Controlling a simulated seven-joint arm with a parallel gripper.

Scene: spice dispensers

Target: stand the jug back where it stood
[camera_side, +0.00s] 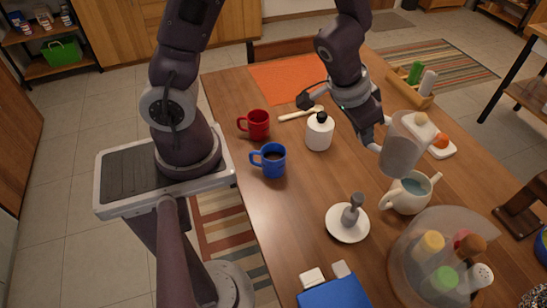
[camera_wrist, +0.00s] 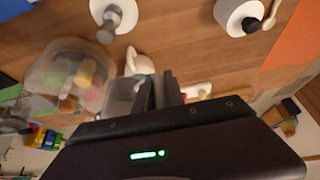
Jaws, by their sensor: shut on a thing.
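The jug (camera_side: 400,155) is a translucent grey vessel, seemingly held above the table, close behind the white pot in the side view. My gripper (camera_side: 379,143) is shut on the jug at its left side. It looks close to upright, with a slight lean; I cannot tell the exact tilt. In the wrist view the jug (camera_wrist: 122,96) shows beside the dark fingers (camera_wrist: 160,92), partly hidden by them. The jug's base and its gap to the table are hard to judge.
A white pot (camera_side: 408,197) with bluish liquid stands just in front of the jug. A clear round container (camera_side: 405,262) holds several spice dispensers. A saucer (camera_side: 337,228), white bottle (camera_side: 319,133), blue mug (camera_side: 271,163) and red mug (camera_side: 258,126) stand left. Bare wood lies between them.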

